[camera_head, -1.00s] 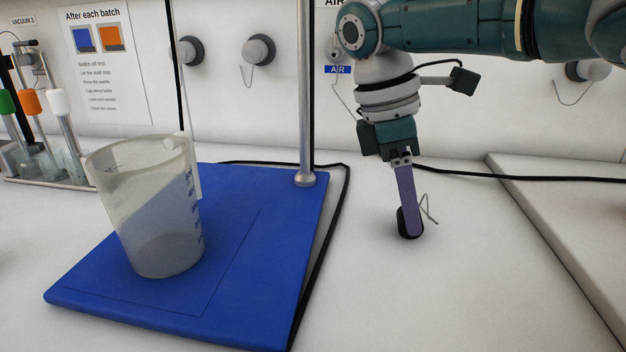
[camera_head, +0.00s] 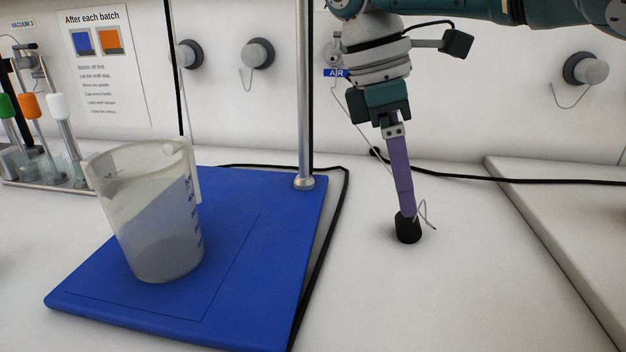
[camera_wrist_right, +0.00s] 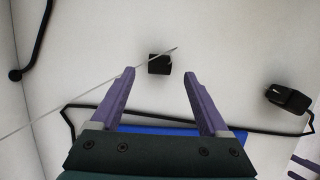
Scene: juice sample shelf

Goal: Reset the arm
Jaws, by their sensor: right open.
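My right gripper (camera_head: 405,212) is seen side-on in the head view, with purple fingers pointing down at the white bench. In the right wrist view its two fingers (camera_wrist_right: 160,73) stand apart with nothing held between them. A black stub with a thin wire hook (camera_head: 408,231) stands on the bench at the fingertips. In the wrist view the black stub (camera_wrist_right: 159,65) lies beyond the gap between the tips, with a thin pale line crossing it. Whether a finger touches it cannot be told.
A clear beaker (camera_head: 155,225) stands on the blue base plate (camera_head: 255,290), left of the right gripper. A metal post (camera_head: 305,100) rises from the plate. A tube rack (camera_head: 60,183) is at far left. A black cable (camera_head: 500,179) crosses the bench. Knobs line the wall.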

